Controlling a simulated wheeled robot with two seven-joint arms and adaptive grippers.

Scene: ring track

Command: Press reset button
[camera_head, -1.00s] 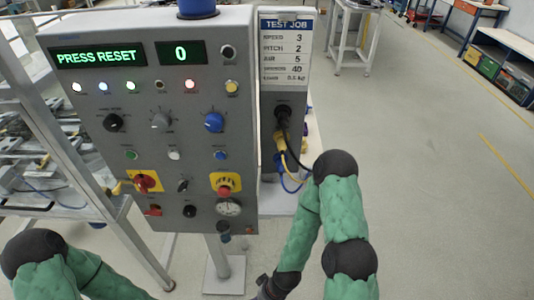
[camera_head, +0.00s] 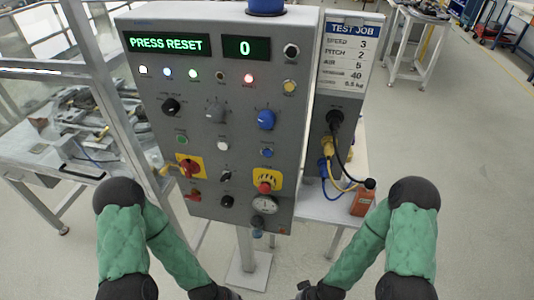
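A grey control panel (camera_head: 245,115) stands ahead, its green display (camera_head: 166,43) reading "PRESS RESET" and a second display (camera_head: 246,48) reading 0. The button labels are too small to read, so I cannot tell which one is reset. A green button (camera_head: 182,139), a white button (camera_head: 223,145) and a blue button (camera_head: 267,152) sit in one row. A yellow button (camera_head: 289,87) and a black button (camera_head: 291,50) are at the right edge. My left gripper (camera_head: 226,293) and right gripper (camera_head: 308,290) are low, below the panel, cut by the bottom edge; their fingers are unclear.
A red emergency stop (camera_head: 265,187) on a yellow plate, a red-and-yellow switch (camera_head: 189,167), knobs and a gauge (camera_head: 264,205) crowd the panel. Plugged cables (camera_head: 337,170) hang on its right side near an orange box (camera_head: 362,201). A metal frame post (camera_head: 108,90) stands left.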

